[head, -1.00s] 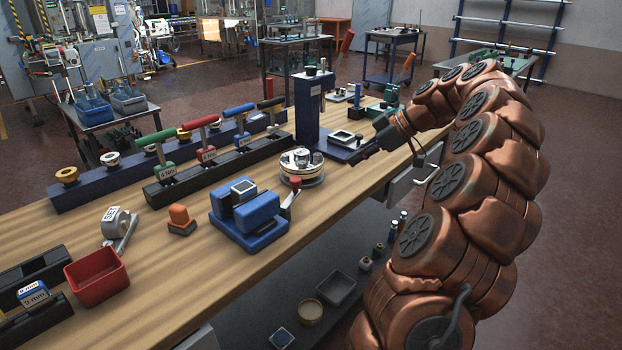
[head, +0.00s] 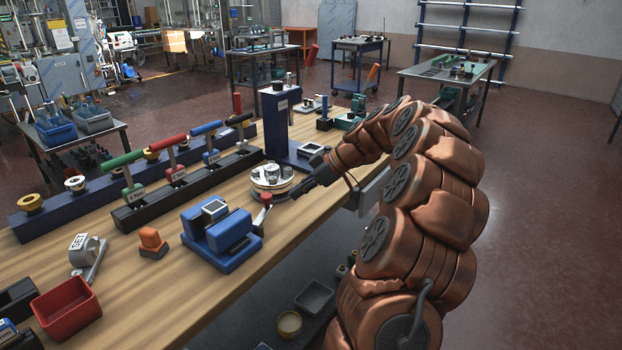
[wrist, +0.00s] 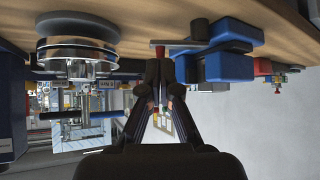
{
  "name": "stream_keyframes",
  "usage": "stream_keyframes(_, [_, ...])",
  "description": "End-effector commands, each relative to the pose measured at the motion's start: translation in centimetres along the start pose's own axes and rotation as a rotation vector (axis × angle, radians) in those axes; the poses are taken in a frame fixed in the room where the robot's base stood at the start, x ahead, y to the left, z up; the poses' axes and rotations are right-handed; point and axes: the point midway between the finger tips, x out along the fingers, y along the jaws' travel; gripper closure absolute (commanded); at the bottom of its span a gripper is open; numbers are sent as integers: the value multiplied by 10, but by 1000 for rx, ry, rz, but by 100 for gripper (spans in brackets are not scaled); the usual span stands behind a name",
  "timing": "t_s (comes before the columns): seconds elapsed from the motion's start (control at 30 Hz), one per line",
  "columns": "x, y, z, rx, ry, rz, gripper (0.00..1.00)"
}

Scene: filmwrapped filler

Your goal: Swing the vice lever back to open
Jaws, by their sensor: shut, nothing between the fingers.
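The blue vice (head: 222,235) stands on the wooden bench near its front edge, with a grey block set in its top. Its lever (head: 260,217) is a pale metal arm on the vice's right side, slanting upward to a red knob (head: 266,198). My gripper (head: 294,193) is shut and empty, just right of the knob and apparently apart from it. In the wrist view, which is upside down, the fingertips (wrist: 161,66) point toward a red knob-like end (wrist: 160,50). The vice (wrist: 228,52) is right of them there. Contact cannot be told.
A round metal fixture (head: 271,180) stands close behind the lever. A dark blue column (head: 277,120) rises beyond it. A black rack (head: 185,187) with coloured T-handles, an orange knob (head: 151,240) and a red bin (head: 67,308) are left. The bench strip right of the vice is clear.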

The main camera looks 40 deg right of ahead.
Motion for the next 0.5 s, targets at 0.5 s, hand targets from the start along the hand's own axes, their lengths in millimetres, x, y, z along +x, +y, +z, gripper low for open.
stream_keyframes(0.5, [40,0,-24,-1,-2,1,100])
